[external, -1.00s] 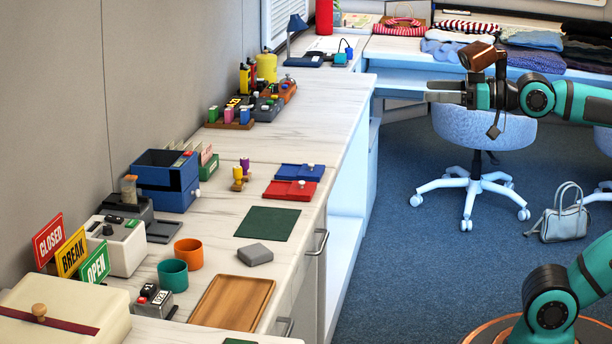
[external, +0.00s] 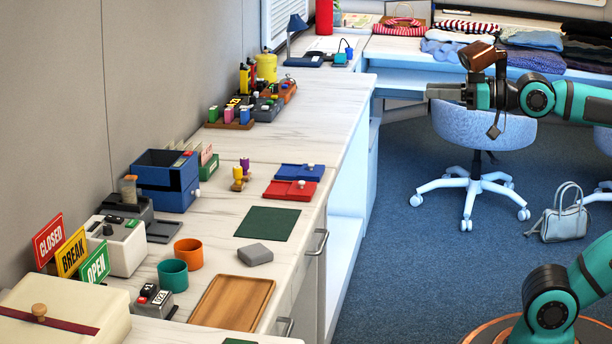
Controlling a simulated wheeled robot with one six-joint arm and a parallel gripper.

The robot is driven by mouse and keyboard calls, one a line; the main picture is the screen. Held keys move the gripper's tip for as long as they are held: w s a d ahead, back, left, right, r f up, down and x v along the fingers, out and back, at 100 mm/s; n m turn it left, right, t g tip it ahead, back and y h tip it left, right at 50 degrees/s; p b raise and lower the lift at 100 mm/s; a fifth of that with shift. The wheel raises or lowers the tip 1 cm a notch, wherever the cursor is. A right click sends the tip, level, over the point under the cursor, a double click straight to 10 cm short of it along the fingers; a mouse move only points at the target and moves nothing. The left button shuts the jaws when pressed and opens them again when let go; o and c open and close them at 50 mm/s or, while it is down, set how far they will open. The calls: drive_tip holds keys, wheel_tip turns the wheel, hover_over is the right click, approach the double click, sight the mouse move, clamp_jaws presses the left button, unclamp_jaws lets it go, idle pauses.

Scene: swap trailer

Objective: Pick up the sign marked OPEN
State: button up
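The green sign marked OPEN (external: 95,264) stands tilted at the lower left of the counter, in front of the yellow BREAK sign (external: 72,253) and the red CLOSED sign (external: 48,240). Its lower edge is partly hidden behind the cream box. My gripper (external: 430,91) is far off at the upper right, over the blue chair, pointing left. Its fingers look together, with nothing between them.
A cream box with a wooden knob (external: 62,318) sits just in front of the signs. A white device (external: 120,245), teal cup (external: 173,273), orange cup (external: 189,253) and small stamp block (external: 155,300) stand nearby. A wooden tray (external: 232,303) lies at the counter's front edge.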

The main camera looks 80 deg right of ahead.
drive_tip(key=w+a+r+m+g+y, duration=0.15)
drive_tip(key=w+r, duration=0.25)
drive_tip(key=w, duration=0.5)
drive_tip(key=w+a+r+m+g, duration=0.3)
drive_tip(key=w+r, duration=0.1)
drive_tip(key=w, duration=0.5)
drive_tip(key=m+g, duration=1.3)
hover_over(93, 253)
drive_tip(key=f, duration=2.6)
drive_tip(key=shift+d+f, duration=0.2)
drive_tip(key=shift+d, duration=0.2)
drive_tip(key=shift+a+f+m, duration=0.2)
drive_tip(key=shift+f+m, duration=0.05)
drive_tip(key=shift+f, duration=0.3)
drive_tip(key=shift+a+f, duration=0.2)
drive_tip(key=shift+f, duration=1.5)
drive_tip(key=shift+a+f, duration=0.2)
drive_tip(key=shift+f, duration=1.5)
drive_tip(key=shift+f, duration=0.25)
